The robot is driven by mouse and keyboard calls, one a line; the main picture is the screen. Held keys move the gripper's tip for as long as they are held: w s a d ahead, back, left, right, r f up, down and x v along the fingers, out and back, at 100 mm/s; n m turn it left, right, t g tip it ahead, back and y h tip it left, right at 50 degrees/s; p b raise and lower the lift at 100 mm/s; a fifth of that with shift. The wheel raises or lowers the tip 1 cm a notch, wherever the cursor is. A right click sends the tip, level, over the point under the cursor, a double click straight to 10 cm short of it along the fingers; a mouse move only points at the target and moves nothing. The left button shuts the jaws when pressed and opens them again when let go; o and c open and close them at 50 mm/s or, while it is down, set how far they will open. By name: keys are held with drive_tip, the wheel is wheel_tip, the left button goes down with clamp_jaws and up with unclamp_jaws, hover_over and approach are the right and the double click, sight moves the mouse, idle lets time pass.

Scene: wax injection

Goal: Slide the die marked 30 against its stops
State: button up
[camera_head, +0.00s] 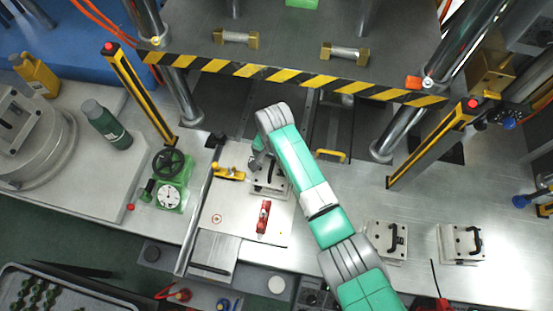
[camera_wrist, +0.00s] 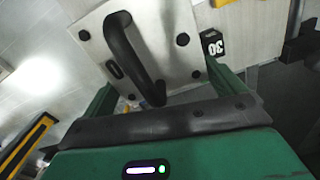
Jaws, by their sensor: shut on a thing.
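The die marked 30 (camera_head: 271,186) is a pale metal plate with dark bolts and a black handle. It lies on the light fixture plate (camera_head: 230,205), partly hidden under my arm. In the head view my gripper (camera_head: 260,158) is at the die's far side. I cannot make out the stops.
A yellow clamp (camera_head: 229,173) is left of the die and a red clamp (camera_head: 263,217) is in front. Two more handled dies (camera_head: 387,240) (camera_head: 462,243) lie to the right. A striped press plate (camera_head: 290,72) overhangs behind, between yellow-black posts (camera_head: 140,92) (camera_head: 430,145).

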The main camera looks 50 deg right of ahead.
drive_tip(key=shift+w+d+b, duration=0.4)
drive_tip(key=shift+d+b, duration=0.05)
idle(0.9)
drive_tip(key=o, duration=1.4)
drive_tip(key=shift+o, duration=0.2)
drive_tip(key=shift+r+p, duration=0.55)
drive_tip(key=shift+r, duration=3.35)
